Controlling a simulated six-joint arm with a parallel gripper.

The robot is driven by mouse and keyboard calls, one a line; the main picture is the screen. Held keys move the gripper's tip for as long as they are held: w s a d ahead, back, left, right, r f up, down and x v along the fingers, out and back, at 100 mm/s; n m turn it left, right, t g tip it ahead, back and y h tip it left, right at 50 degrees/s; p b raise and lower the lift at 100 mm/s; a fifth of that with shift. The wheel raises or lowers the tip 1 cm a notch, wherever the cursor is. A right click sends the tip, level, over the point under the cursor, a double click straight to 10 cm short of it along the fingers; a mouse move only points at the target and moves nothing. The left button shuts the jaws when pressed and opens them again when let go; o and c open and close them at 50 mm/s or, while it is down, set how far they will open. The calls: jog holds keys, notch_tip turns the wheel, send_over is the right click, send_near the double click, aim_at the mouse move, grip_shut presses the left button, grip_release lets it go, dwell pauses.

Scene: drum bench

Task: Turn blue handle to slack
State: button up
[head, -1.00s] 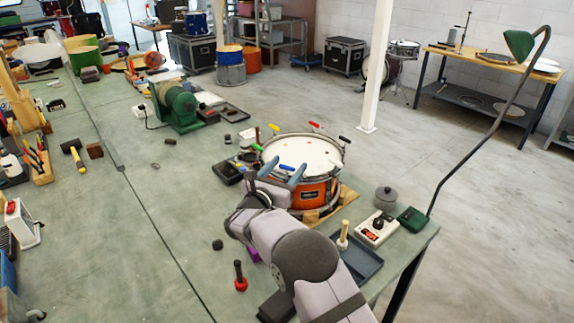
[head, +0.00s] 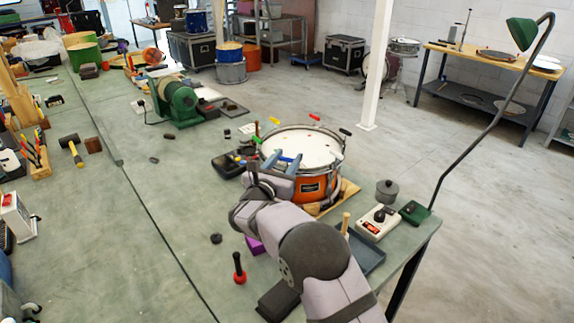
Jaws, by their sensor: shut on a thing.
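The orange snare drum (head: 312,188) with a white head stands on a wooden base near the bench's right edge. The blue handle (head: 286,159) is at the near rim of the drum. My gripper (head: 283,160) reaches over that rim, its two blue-grey fingers on either side of the blue handle. It is shut on the blue handle, though the contact is small and partly hidden.
A grey tray (head: 372,262), a white meter box (head: 378,222), a lidded grey pot (head: 387,190) and a green lamp base (head: 415,212) lie right of my arm. A red-based peg (head: 239,270) and a purple block (head: 254,245) are near my arm.

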jog(key=b, duration=0.3)
jog(key=shift+f+n+y, duration=0.2)
jog(key=shift+n+y, duration=0.1)
jog(key=shift+y, duration=0.1)
